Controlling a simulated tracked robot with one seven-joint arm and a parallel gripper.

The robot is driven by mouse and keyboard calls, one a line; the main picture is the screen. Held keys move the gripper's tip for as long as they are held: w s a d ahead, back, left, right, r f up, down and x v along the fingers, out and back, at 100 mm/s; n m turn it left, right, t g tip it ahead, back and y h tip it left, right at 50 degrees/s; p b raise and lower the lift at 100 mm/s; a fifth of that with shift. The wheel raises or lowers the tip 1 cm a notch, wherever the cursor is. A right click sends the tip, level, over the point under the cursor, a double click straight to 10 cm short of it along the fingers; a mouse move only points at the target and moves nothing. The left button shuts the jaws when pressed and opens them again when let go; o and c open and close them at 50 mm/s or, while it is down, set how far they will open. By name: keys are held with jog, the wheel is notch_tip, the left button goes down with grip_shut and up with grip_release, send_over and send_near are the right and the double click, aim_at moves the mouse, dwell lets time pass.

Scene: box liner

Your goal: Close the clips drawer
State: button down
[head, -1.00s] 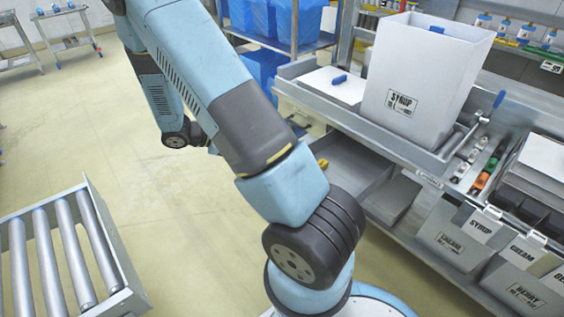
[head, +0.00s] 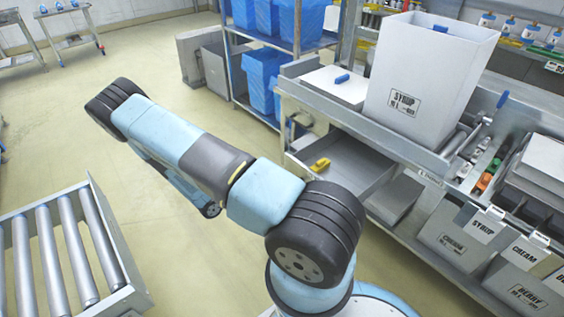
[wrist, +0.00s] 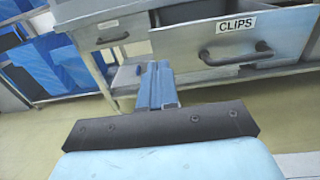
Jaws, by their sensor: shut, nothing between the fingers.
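The clips drawer (wrist: 233,46) has a grey front with a CLIPS label and a dark bar handle (wrist: 235,54) in the wrist view. Its dark inside shows above the front, so it stands open. In the head view an open grey drawer (head: 345,168), which looks like the same one, sticks out under the bench with a yellow object (head: 320,164) in it. My gripper (wrist: 156,78) is shut and empty, with its blue fingers together. It appears left of the handle, apart from it. The head view does not show the fingers clearly.
Another drawer front (wrist: 112,35) with a handle is left of the clips drawer. The bench (head: 410,140) carries a tall SYRUP box (head: 425,75). A roller conveyor (head: 65,255) stands at lower left. The floor between is clear.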

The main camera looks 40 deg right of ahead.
aim_at(288, 157)
jog(key=d, duration=0.9)
jog(key=w+d, duration=0.1)
jog(key=d, duration=0.4)
jog(key=shift+f, duration=0.1)
